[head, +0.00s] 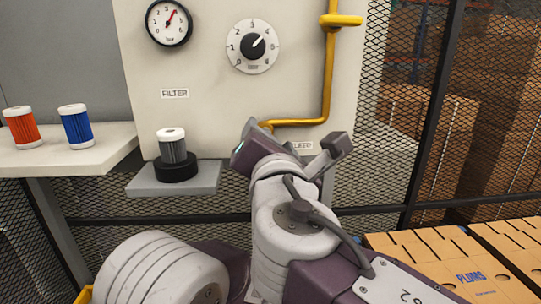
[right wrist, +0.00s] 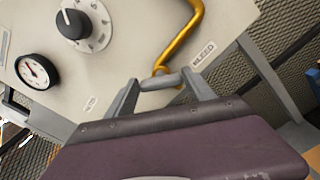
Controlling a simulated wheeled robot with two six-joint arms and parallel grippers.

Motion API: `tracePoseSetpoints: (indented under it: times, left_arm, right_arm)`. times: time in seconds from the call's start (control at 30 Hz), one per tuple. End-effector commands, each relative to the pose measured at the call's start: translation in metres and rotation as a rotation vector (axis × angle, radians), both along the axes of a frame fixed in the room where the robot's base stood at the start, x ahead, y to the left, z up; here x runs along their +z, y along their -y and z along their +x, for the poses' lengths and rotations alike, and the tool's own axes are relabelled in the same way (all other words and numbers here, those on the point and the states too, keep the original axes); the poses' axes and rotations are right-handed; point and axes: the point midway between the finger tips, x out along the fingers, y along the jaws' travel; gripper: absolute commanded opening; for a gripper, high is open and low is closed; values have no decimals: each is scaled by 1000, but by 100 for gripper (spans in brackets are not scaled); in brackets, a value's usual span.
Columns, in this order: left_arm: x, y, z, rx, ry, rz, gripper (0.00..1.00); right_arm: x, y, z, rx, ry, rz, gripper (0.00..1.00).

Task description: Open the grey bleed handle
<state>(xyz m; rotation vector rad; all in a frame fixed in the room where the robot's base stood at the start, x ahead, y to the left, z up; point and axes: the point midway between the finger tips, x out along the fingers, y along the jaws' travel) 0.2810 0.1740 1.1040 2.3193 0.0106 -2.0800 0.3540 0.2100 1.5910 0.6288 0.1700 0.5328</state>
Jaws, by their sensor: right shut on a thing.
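The yellow pipe (head: 328,75) runs down the pale panel and bends left to the bleed fitting, beside a label ending in "LEED" (head: 302,145). In the right wrist view the grey bleed handle (right wrist: 160,83) is a short bar at the end of the yellow pipe, next to the "BLEED" label (right wrist: 203,53). My right gripper (right wrist: 163,86) has its two grey fingers on either side of the handle, shut on it. In the head view my right gripper (head: 252,138) covers the handle. My left gripper is not in view.
A gauge (head: 169,22) and a numbered dial (head: 253,46) are on the panel. A grey filter (head: 172,147) stands in a black base on a small shelf (head: 145,184). Orange (head: 21,127) and blue (head: 76,126) filters stand on the left table (head: 105,150). Cartons (head: 440,245) are lower right.

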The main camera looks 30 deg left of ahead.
Motion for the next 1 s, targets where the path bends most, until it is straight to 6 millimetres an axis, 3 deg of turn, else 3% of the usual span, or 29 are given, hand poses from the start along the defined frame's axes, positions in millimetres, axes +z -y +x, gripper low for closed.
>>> tracePoseSetpoints:
  times: [0.03, 0.5, 1.0]
  left_arm:
    - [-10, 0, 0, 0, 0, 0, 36]
    - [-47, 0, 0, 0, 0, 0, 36]
    - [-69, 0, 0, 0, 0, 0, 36]
  right_arm:
    - [-7, -1, 1, 2, -24, 36, 21]
    - [-7, -1, 1, 6, -255, 414, 21]
    - [-3, 0, 1, 11, -439, 721, 21]
